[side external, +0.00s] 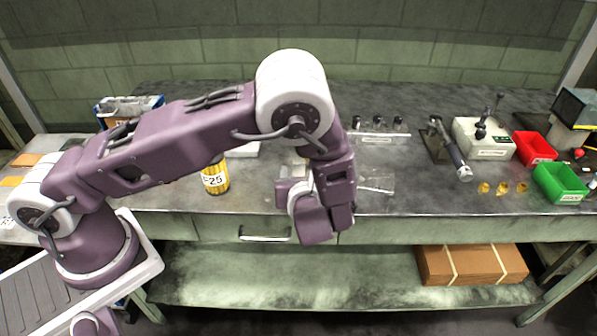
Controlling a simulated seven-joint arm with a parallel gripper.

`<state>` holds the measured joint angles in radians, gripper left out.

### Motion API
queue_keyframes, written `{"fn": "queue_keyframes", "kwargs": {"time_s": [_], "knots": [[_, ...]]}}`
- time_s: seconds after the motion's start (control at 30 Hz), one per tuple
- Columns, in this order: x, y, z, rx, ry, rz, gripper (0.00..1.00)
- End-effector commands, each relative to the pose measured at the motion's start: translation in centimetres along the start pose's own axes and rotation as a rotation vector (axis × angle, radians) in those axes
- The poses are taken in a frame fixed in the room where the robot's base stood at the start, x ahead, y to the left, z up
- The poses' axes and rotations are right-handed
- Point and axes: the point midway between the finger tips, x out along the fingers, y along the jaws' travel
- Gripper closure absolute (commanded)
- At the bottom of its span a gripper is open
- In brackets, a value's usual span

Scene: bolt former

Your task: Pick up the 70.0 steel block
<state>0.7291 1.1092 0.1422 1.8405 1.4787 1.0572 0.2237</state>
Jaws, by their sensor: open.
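No block marked 70.0 can be picked out in the side external view; any such mark is too small to read or hidden. My gripper (284,191) is at the end of the bent arm, over the front part of the grey bench top (400,205). My wrist hides most of it, and the fingertips do not show clearly. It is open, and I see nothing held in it. A small light rack (377,139) with several small dark-topped pieces stands farther back, right of my forearm. A clear flat piece (378,183) lies just right of my wrist.
A yellow labelled can (215,178) stands left of my gripper. To the right are a micrometer (455,155) on a stand, a white instrument (484,139), a red bin (534,147), a green bin (560,183) and brass pieces (501,187). A drawer handle (264,236) is below the front edge.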

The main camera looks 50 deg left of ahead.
Motion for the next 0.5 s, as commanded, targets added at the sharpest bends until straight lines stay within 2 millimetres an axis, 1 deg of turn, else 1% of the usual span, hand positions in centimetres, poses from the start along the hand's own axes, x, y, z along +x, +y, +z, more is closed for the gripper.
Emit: {"fn": "queue_keyframes", "kwargs": {"time_s": [0.17, 0.3, 0.4, 0.5], "knots": [[2.8, 0.1, 0.2, -0.003, -0.001, 0.004, 0.47], [5.4, 0.0, 0.4, -0.002, -0.001, 0.003, 0.47], [6.3, 0.0, 0.4, -0.002, 0.000, 0.002, 0.47], [6.5, -0.1, 0.4, -0.001, -0.001, 0.000, 0.47]]}}
